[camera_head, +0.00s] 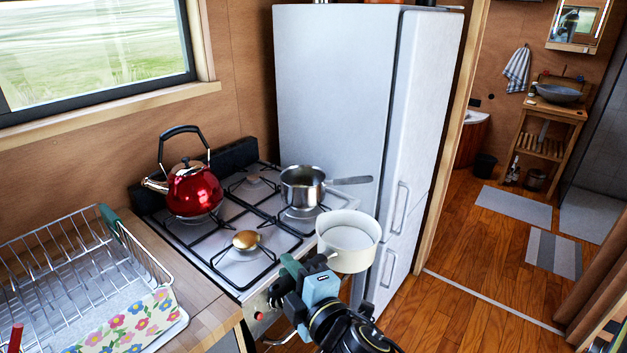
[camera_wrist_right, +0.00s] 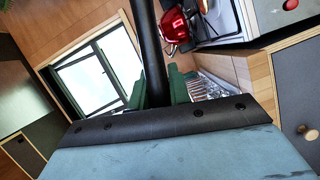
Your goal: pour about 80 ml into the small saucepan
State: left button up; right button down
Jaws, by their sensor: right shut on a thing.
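The small saucepan (camera_head: 302,187) is steel and stands upright on the back right burner of the stove, its handle pointing right. A cream-white pan (camera_head: 347,262) hangs in the air in front of it, to its lower right in the head view, and looks roughly level. My right gripper (camera_head: 308,268) is shut on this pan's handle. In the right wrist view a dark handle (camera_wrist_right: 150,45) runs between the green fingers of my right gripper (camera_wrist_right: 157,88). I cannot tell how much liquid is in either pan. My left gripper is not in view.
A red kettle (camera_head: 194,190) stands on the back left burner of the stove (camera_head: 215,262). A fridge (camera_head: 335,90) rises close behind the pans. A wire dish rack (camera_head: 70,262) stands on the counter at left.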

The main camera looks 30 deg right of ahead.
aim_at(325, 185)
jog(key=k, duration=0.65)
jog(key=z, duration=2.45)
jog(key=i, duration=2)
jog(key=u, duration=2.2)
